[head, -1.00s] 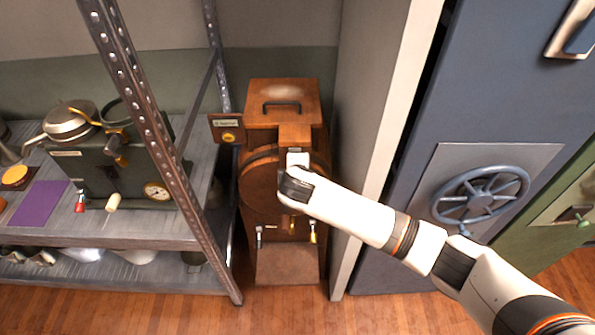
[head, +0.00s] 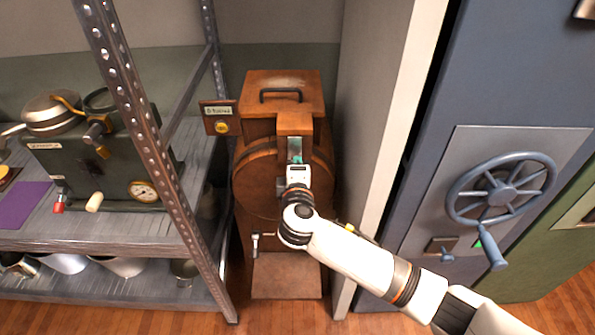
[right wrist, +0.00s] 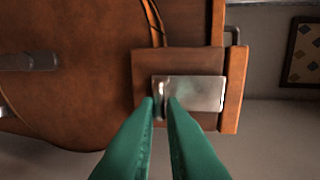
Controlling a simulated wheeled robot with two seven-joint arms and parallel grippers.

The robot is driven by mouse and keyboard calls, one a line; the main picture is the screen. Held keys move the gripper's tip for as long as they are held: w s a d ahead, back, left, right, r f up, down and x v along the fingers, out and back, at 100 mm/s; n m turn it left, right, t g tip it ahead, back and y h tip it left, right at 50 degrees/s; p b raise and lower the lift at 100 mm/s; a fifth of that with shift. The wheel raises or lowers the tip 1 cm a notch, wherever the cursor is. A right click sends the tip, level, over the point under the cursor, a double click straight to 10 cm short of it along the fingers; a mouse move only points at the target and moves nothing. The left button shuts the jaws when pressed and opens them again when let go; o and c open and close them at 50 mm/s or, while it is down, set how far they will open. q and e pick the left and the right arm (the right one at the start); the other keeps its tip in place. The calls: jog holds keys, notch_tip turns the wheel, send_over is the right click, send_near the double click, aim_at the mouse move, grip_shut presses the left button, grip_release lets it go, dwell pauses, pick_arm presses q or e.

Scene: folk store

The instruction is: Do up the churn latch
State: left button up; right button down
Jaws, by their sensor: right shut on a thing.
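The wooden churn (head: 257,188) stands between the shelf rack and a pale wall in the head view, with a box-like lid top and a black handle. Its latch, a shiny metal plate (head: 295,146), sits on the front of the wooden block below the lid; it also shows in the right wrist view (right wrist: 200,94). My right gripper (head: 297,160) is at this plate. In the right wrist view its green fingertips (right wrist: 163,102) are close together on a small part at the plate's edge. My arm hides some of the churn's front. My left gripper is out of view.
A metal shelf rack (head: 130,120) with a dark machine (head: 100,165) stands close on the left. A pale wall edge (head: 385,130) and a blue safe door with a wheel (head: 500,190) are on the right. A small sign (head: 220,117) sits beside the churn.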

jog(key=shift+f, duration=0.15)
jog(key=c, duration=1.5)
grip_release()
jog(key=s, duration=0.4)
jog(key=s+r, duration=0.1)
jog(key=s, duration=0.3)
jog(key=s+r+b, duration=0.1)
jog(key=s, duration=0.2)
jog(key=shift+s+r, duration=0.1)
jog(key=shift+s, duration=0.3)
